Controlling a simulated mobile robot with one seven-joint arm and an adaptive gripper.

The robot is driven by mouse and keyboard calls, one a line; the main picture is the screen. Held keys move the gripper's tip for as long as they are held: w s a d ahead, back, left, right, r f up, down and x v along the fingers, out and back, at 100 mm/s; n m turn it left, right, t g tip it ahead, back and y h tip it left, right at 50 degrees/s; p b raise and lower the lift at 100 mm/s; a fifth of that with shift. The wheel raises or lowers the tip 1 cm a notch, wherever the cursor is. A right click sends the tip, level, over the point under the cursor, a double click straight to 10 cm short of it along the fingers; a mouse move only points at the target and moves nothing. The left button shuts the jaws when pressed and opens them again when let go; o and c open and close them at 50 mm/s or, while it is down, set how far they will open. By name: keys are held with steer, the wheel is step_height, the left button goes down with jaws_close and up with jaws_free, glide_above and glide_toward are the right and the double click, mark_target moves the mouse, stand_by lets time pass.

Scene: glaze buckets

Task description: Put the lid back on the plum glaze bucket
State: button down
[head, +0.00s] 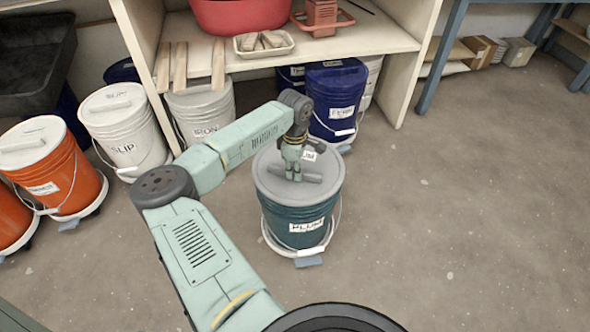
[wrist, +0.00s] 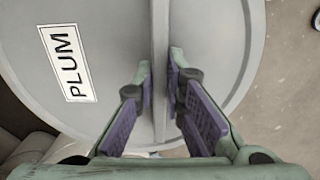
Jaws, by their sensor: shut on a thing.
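The plum glaze bucket (head: 298,222) is dark teal with a "PLUM" label on its front. It stands on the floor in the middle of the head view. Its grey lid (head: 325,190) lies over the bucket's top and looks about level. Whether its rim is fully seated cannot be told. The lid also fills much of the wrist view (wrist: 105,30), with its "PLUM" label at the left. My gripper (head: 296,177) is above the lid, with its fingers (wrist: 160,85) on both sides of the lid's raised bar handle, shut on it.
The bucket stands on a low wheeled base (head: 309,261). A blue bucket (head: 336,100) stands close behind it, by the shelf unit (head: 400,75). White buckets (head: 124,130) and orange ones (head: 60,180) are at the left. The floor (head: 470,200) at the right is clear.

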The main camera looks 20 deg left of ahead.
steer(key=shift+f, duration=0.1)
stand_by(0.3)
steer(key=c, duration=1.6)
jaws_free()
steer(key=o, duration=0.5)
steer(key=shift+r+p, duration=1.9)
steer(key=shift+r, duration=1.65)
steer(key=shift+c, duration=0.4)
